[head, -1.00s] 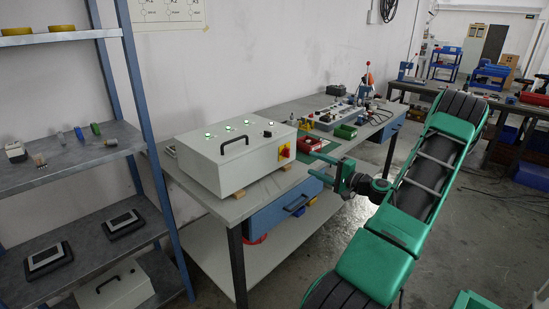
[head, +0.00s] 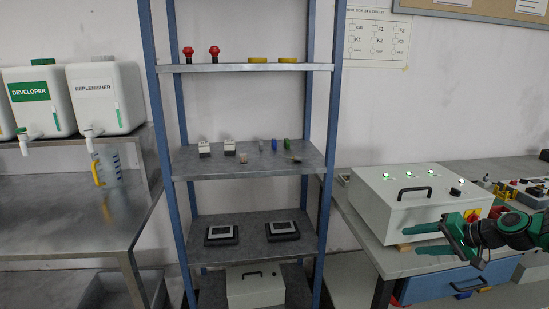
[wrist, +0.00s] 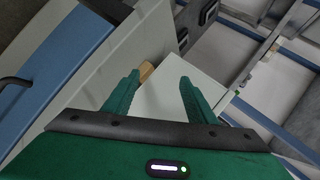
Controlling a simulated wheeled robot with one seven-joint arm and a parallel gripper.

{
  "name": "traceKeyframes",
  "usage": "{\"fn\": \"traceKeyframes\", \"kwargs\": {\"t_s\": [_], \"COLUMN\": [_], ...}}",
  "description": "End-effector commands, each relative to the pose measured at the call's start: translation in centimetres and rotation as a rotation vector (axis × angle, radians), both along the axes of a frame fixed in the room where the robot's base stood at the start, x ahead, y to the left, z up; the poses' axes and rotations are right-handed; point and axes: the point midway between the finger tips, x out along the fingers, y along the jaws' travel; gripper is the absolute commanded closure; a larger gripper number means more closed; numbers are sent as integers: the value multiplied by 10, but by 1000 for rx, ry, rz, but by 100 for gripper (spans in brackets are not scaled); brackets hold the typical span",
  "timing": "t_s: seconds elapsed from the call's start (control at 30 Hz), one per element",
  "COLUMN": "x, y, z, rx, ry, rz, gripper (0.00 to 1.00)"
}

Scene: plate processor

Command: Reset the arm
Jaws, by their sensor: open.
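My gripper (head: 430,239) is green, at the right of the head view, in front of the white control box (head: 385,203). Its two fingers point left and are spread apart with nothing between them. The wrist view shows the same open fingers (wrist: 158,92). The box stands on the workbench and has lit green lamps and a black handle on top. Most of my arm is outside the head view, cut off at the right edge.
A blue-framed shelf rack (head: 240,172) stands left of the bench, holding small parts and two dark-framed devices. A metal table (head: 60,215) with a measuring jug (head: 108,169) is further left, below white canisters (head: 105,97). The bench has a blue drawer (head: 455,285).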

Motion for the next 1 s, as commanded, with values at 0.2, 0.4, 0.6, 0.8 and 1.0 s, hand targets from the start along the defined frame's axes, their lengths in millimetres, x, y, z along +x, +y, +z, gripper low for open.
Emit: {"fn": "traceKeyframes", "kwargs": {"t_s": [0.2,0.4,0.6,0.8,1.0], "x": [-15,-43,-80,-113,-135], "y": [66,114,148,166,173], "z": [11,27,49,69,81], "rx": [-197,-389,-566,-695,-760], "ry": [97,165,205,220,222], "rz": [160,282,369,416,434], "gripper": [48,48,48,48,48]}}
